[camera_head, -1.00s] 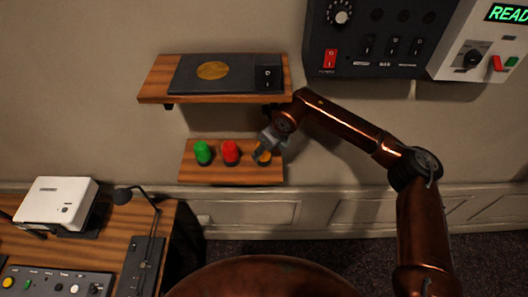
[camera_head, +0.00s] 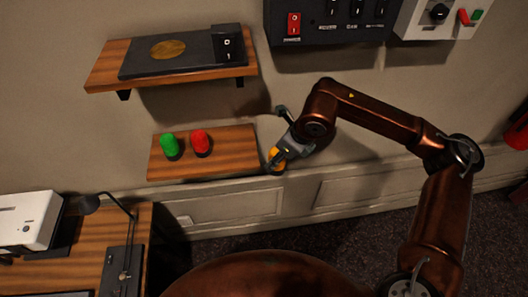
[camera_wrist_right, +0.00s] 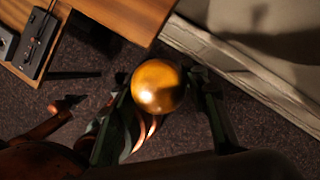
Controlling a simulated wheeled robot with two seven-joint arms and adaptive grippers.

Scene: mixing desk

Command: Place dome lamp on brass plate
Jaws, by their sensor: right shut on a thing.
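My right gripper (camera_head: 283,154) is shut on an amber dome lamp (camera_head: 275,166), just off the right end of the lower shelf. In the right wrist view the lamp (camera_wrist_right: 158,86) shows as a round amber dome between the two fingers (camera_wrist_right: 168,100). The brass plate (camera_head: 168,49) is a round disc set in a dark panel (camera_head: 150,67) on the upper shelf, and it is bare. A green dome lamp (camera_head: 170,146) and a red dome lamp (camera_head: 201,142) stand on the lower shelf.
A dark control box (camera_head: 330,30) hangs on the wall at upper right.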

